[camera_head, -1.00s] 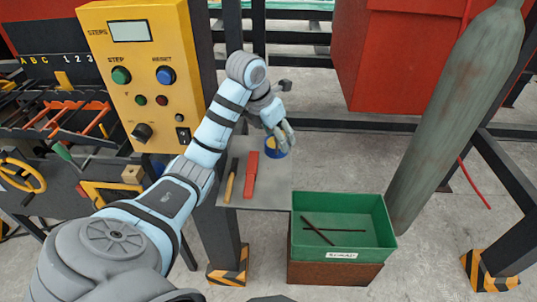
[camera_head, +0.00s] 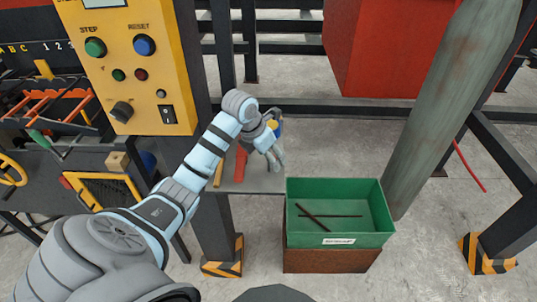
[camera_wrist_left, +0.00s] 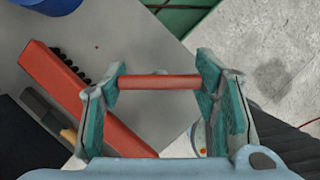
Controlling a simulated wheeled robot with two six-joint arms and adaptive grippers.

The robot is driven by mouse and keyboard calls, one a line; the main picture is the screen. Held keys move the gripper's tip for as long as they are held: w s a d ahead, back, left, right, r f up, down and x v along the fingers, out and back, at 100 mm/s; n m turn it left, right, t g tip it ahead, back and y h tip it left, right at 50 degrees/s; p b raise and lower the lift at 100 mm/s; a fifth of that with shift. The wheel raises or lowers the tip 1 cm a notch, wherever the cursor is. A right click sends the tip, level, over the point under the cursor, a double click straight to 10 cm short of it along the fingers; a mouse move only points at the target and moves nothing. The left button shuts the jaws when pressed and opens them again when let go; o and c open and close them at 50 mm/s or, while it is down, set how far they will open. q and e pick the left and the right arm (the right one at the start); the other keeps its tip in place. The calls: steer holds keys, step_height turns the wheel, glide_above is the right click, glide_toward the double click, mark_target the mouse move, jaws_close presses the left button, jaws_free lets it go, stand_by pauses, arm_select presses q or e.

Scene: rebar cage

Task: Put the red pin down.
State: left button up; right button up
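The red pin (camera_wrist_left: 160,82) spans between the two finger pads of my left gripper in the left wrist view. Its ends meet the pads. In the head view this gripper (camera_head: 276,155) is over the right front part of the grey shelf plate (camera_head: 262,184), and the pin cannot be made out there. In the wrist view the pin is over the plate (camera_wrist_left: 140,35) near its edge; whether it touches the plate is unclear. My right gripper is not in view.
A red block-like tool with dark bristles (camera_wrist_left: 85,95) lies left of the gripper on the plate. A blue container (camera_wrist_left: 48,5) stands behind it. A green bin (camera_head: 335,228) with dark rods stands right of the plate.

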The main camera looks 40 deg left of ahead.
arm_select(q)
steer(key=shift+o, duration=1)
steer(key=shift+r, duration=0.3)
steer(key=p+v, duration=0.1)
steer(key=v, duration=1.1)
